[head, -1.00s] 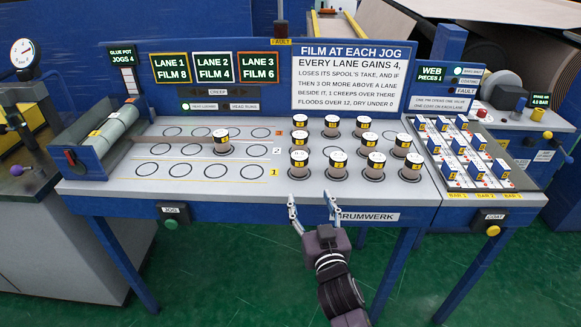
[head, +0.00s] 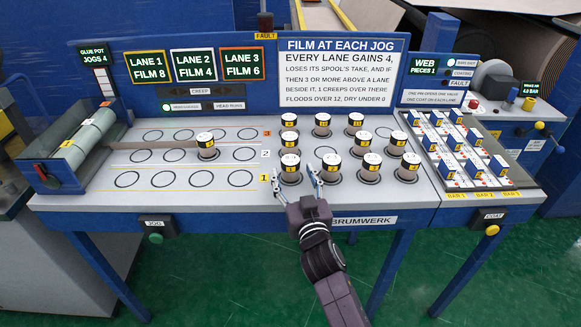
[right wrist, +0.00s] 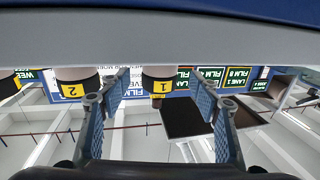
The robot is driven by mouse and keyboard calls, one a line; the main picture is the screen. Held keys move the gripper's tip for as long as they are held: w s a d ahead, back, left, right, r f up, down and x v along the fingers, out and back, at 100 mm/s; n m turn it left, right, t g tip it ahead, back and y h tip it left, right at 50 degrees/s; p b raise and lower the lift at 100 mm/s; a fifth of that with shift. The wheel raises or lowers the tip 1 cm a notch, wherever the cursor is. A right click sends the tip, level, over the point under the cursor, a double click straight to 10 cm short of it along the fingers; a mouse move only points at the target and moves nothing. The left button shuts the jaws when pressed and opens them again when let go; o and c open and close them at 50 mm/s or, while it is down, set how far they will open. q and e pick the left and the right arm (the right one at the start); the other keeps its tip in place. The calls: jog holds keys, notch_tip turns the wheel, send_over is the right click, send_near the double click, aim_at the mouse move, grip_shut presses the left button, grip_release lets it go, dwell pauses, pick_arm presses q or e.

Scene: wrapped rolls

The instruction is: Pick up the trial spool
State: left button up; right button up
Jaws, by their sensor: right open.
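Several white spools with black bands and yellow number tags stand on the console top; I cannot tell which is the trial spool. One spool (head: 206,144) stands alone in the left grid of rings. The others cluster at the right, with a front-left spool (head: 290,164) closest to my right gripper (head: 293,177). That gripper is open and empty, its fingertips at the front of this spool. In the upside-down right wrist view, a spool tagged 1 (right wrist: 160,84) shows between the open fingers (right wrist: 160,92), and a spool tagged 2 (right wrist: 75,87) outside them. My left gripper is not in view.
Empty rings (head: 185,180) fill most of the left grid. A roller (head: 90,130) borders it at the left. A rack of small blue-and-white pieces (head: 462,185) lies at the right. The sign panel (head: 337,72) stands behind the spools.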

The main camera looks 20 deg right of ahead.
aim_at(293, 171)
jog(key=w, duration=0.4)
jog(key=shift+d, duration=0.2)
jog(key=c, duration=1.3)
